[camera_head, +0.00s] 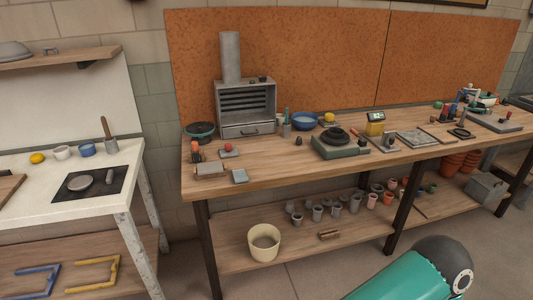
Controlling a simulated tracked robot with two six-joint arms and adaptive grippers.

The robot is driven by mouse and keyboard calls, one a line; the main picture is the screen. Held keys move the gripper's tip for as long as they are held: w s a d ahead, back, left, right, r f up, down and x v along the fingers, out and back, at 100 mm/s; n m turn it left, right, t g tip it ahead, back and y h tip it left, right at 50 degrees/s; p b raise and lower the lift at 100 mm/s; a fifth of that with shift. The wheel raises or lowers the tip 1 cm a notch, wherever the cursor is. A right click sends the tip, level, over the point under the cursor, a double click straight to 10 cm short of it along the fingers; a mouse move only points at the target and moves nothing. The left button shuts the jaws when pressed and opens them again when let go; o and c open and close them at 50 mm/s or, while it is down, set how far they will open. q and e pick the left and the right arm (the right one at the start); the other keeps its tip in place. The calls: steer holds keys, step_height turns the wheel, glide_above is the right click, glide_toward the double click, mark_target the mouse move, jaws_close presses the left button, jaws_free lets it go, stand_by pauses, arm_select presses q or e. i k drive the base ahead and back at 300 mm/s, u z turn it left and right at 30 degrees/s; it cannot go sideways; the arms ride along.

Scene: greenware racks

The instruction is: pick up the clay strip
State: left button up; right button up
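I cannot tell for sure which thing is the clay strip. Candidates are a small brown block (329,234) lying on the lower shelf of the long workbench, and a pale tan piece (211,170) near the bench's front left edge. A small grey slab (240,176) lies beside the tan piece. All are small in the head view, and nothing is touching them from my side. Neither of my grippers is in view. A teal and dark grey link, which looks like part of my arm, shows at the bottom right.
The long wooden workbench (283,170) bears a grey kiln-like box (246,106), a blue bowl (305,121) and a green-based wheel (340,148). Its lower shelf holds a cream bucket (264,243) and several cups. A white table (30,213) stands at the left; floor shows between them.

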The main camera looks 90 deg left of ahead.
mark_target(110, 175)
steer(key=z, duration=0.1)
steer(key=i, duration=0.2)
steer(key=u, duration=2.55)
steer(key=i, duration=0.2)
steer(key=u, duration=2)
steer(key=k, duration=0.5)
steer(key=u, duration=0.4)
steer(key=i, duration=1.6)
steer(key=z, duration=0.4)
